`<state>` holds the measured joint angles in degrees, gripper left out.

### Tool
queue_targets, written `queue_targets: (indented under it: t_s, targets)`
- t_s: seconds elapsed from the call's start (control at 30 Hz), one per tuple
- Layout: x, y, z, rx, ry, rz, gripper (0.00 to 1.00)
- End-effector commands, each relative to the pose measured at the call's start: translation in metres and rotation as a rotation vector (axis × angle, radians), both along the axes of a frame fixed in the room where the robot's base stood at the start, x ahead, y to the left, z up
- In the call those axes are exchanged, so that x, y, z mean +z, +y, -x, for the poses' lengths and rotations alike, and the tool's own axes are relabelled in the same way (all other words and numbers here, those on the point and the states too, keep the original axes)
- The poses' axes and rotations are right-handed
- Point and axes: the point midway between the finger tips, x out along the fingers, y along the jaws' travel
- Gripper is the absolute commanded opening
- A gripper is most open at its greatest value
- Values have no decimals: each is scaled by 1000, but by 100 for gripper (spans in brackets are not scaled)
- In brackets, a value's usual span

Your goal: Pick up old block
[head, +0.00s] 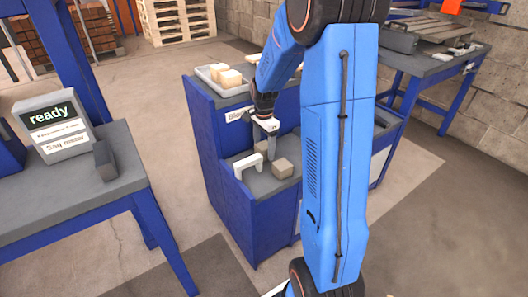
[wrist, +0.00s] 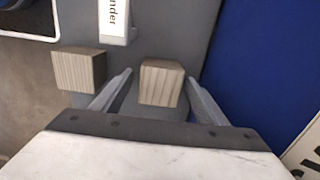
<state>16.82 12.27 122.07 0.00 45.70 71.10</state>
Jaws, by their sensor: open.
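Two worn grey-brown blocks are on the grey lower ledge of a blue stand. In the wrist view, one block (wrist: 162,84) is between the spread fingers of my gripper (wrist: 160,79), with gaps at both sides. The other block (wrist: 79,69) lies to its left, outside the fingers. In the head view, my gripper (head: 266,142) points down over the ledge. One block (head: 264,147) is beside its fingers, partly hidden, and another block (head: 283,168) stands nearer the front. I cannot tell from markings which is the old block.
A white bracket (head: 247,166) stands on the ledge (head: 262,186) left of the front block. A light tray (head: 232,90) with paler blocks sits on the higher shelf behind. A bench (head: 70,190) with a "ready" display (head: 52,122) is at left. Open floor lies between.

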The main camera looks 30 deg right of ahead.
Motion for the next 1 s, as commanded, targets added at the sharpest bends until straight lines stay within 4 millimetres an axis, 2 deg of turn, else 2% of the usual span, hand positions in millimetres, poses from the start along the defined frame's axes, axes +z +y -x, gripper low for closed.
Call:
queue_targets:
  t_s: [0.1,0.33,0.5,0.53,0.83,1.0]
  targets:
    - [-7,0,0,0,0,0,67]
    - [-8,0,0,0,-1,0,67]
    - [-8,0,0,0,-1,0,27]
    - [-8,0,0,0,-1,0,22]
    - [-6,0,0,0,-1,0,22]
    - [10,0,-1,0,-4,1,22]
